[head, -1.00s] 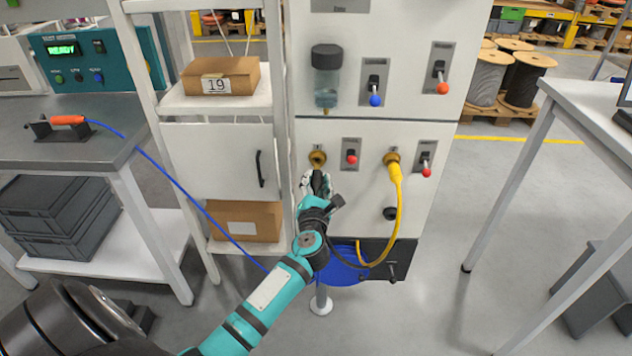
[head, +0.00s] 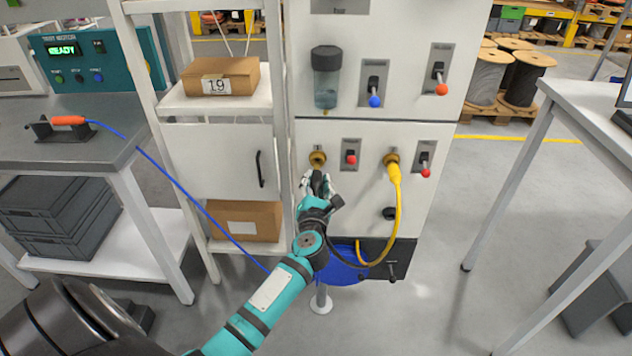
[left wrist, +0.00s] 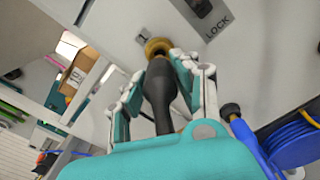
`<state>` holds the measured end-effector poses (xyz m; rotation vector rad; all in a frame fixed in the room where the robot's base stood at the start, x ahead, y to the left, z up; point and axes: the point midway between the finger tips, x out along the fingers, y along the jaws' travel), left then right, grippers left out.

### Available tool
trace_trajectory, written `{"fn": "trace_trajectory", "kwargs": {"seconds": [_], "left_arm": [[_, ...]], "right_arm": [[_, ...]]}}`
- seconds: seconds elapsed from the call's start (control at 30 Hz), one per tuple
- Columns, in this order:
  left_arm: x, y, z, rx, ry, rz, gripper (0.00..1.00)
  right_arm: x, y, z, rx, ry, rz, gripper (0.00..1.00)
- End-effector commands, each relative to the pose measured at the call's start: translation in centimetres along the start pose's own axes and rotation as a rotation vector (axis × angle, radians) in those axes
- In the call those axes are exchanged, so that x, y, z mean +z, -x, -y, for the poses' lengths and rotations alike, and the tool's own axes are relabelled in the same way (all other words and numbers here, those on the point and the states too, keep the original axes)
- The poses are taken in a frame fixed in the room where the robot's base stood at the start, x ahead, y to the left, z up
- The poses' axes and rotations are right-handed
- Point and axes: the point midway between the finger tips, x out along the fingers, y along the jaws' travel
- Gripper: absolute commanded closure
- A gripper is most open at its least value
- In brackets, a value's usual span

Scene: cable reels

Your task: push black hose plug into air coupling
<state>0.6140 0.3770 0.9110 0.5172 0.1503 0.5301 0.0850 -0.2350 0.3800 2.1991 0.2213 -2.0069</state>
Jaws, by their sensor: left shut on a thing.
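The black hose plug (left wrist: 160,92) is in my left gripper (head: 318,182), whose fingers (left wrist: 160,68) are on either side of it. The plug points up at the left brass air coupling (head: 318,158) on the white panel. In the left wrist view the brass coupling (left wrist: 157,47) is right at the plug's tip. I cannot tell whether the tip is inside it or only against it. In the head view the hand hides most of the plug (head: 317,180). My right gripper is not in view.
A yellow hose plug (head: 394,173) sits in the right coupling (head: 391,158), its hose hanging down. Red-knobbed levers (head: 351,158) are beside the couplings. A blue hose reel (head: 345,270) is below the hand. A white shelf (head: 215,103) with boxes stands close on the left.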

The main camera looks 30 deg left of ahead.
Motion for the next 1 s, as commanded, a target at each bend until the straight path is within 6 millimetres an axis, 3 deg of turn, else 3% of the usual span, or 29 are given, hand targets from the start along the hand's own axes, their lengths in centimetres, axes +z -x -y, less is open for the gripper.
{"fn": "trace_trajectory", "kwargs": {"seconds": [1.0], "left_arm": [[0.1, -1.7, 0.0, 0.001, 0.0, 0.001, 1.0]], "right_arm": [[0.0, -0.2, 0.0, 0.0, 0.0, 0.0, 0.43]]}}
